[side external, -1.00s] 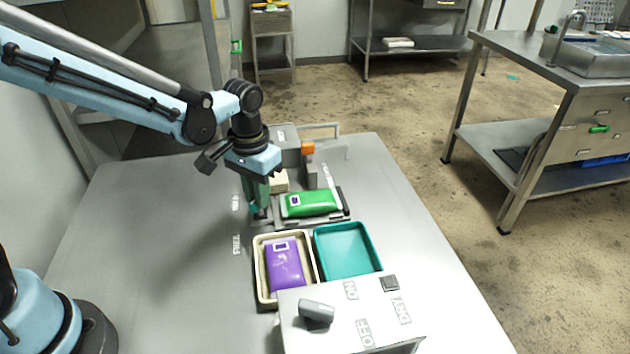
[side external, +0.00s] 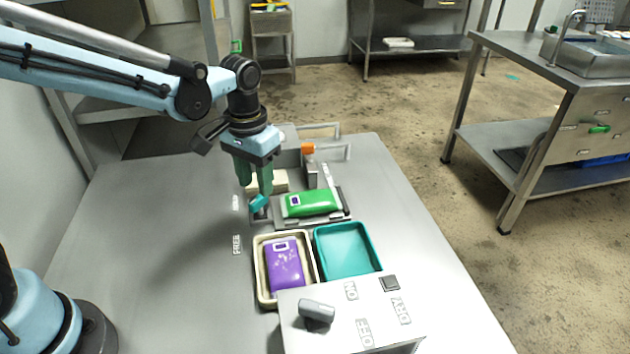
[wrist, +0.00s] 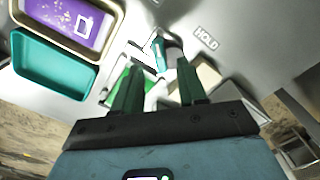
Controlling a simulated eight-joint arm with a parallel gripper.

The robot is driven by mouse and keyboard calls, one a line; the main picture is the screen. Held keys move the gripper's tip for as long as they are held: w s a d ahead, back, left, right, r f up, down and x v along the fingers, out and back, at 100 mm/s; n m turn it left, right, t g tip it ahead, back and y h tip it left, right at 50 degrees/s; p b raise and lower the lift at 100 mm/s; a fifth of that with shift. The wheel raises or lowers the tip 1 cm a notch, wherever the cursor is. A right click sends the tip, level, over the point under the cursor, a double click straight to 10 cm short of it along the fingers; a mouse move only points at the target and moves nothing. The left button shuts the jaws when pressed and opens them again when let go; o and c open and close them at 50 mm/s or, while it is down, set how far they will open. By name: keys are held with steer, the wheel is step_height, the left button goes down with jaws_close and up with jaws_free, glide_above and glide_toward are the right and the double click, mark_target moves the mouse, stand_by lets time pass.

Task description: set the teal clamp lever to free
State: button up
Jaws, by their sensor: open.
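The teal clamp lever (side external: 258,203) stands at the left end of the clamp fixture that holds a green pouch (side external: 310,203). Its handle is nearer the HOLD label (side external: 235,202) than the FREE label (side external: 236,244). In the wrist view the lever (wrist: 161,50) shows just beyond my fingertips, with the HOLD label (wrist: 206,38) to its right. My gripper (side external: 255,188) is open, fingers pointing down, just above the lever. In the wrist view my gripper (wrist: 158,70) has nothing between its fingers. The fingers partly hide the fixture there.
A cream tray (side external: 260,283) with a purple pouch (side external: 285,265) and an empty teal tray (side external: 345,250) lie in front of the fixture. A control box (side external: 340,320) with a grey knob stands at the front. A grey block and rails stand behind the fixture. The table's left is clear.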

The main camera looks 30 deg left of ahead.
step_height(320, 180, up, 8)
steer(key=shift+r, duration=0.25)
stand_by(0.4)
steer(key=t, duration=0.6)
glide_toward(258, 198)
steer(key=s+a+r, duration=0.3)
steer(key=s+a, duration=0.2)
steer(key=shift+s+a+f+t, duration=0.1)
steer(key=shift+f+t, duration=0.2)
steer(key=shift+t, duration=0.3)
